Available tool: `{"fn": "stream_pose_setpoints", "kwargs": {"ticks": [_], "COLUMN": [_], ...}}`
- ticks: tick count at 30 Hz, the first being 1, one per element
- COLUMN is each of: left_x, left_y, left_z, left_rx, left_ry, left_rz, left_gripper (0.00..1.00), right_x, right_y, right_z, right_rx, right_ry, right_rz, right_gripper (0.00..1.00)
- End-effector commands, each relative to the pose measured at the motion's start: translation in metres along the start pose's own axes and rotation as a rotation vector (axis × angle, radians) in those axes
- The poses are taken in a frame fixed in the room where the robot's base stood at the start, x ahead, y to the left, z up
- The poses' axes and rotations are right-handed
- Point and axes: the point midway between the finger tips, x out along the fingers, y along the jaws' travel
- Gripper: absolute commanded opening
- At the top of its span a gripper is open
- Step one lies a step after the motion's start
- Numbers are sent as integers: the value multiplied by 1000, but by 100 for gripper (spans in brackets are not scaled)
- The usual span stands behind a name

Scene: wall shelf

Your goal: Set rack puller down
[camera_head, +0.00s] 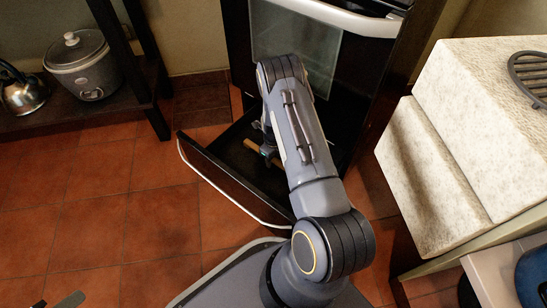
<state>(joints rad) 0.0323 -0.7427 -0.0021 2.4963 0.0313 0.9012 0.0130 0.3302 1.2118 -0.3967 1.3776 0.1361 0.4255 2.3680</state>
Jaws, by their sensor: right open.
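The rack puller appears to be the light wooden strip (255,147) lying in the open bottom drawer (205,170) of the oven; only a short part of it shows. My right gripper (267,151) is low in the drawer, right beside the strip, and is open. My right arm hides much of the gripper and the drawer's inside. Whether the fingers touch the strip cannot be told. Two small tips at the bottom left edge look like my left gripper (56,303), mostly out of frame.
The oven (300,42) with its pale handle stands above the drawer. A dark shelf (80,118) at left holds a rice cooker (82,66) and a kettle (22,94). A pale stone-like block unit (430,185) stands close on the right. Tiled floor (110,200) at left is clear.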

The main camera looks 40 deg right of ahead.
Motion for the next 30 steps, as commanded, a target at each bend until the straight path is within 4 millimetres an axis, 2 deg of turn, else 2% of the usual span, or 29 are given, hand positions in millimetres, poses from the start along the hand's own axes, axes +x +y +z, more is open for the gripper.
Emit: {"fn": "stream_pose_setpoints", "kwargs": {"ticks": [5, 15, 25, 28, 30], "left_x": [-9, -35, -44, -43, -43], "left_y": [4, 16, 20, 20, 20], "left_z": [-4, -18, -22, -22, -22], "left_rx": [0, 0, 0, 0, 0], "left_ry": [0, 0, 0, 0, 0], "left_rz": [0, 0, 0, 0, 0], "left_gripper": [36, 36, 36, 36, 36], "right_x": [-21, -94, -131, -163, -199], "right_y": [0, 0, 1, 7, 17], "right_z": [1, 0, 2, 7, 10], "right_rx": [0, -1, -25, -121, -246], "right_ry": [-2, -1, -11, -52, -102], "right_rz": [-1, -1, 5, 23, 40], "right_gripper": [45, 45, 45, 45, 45]}}
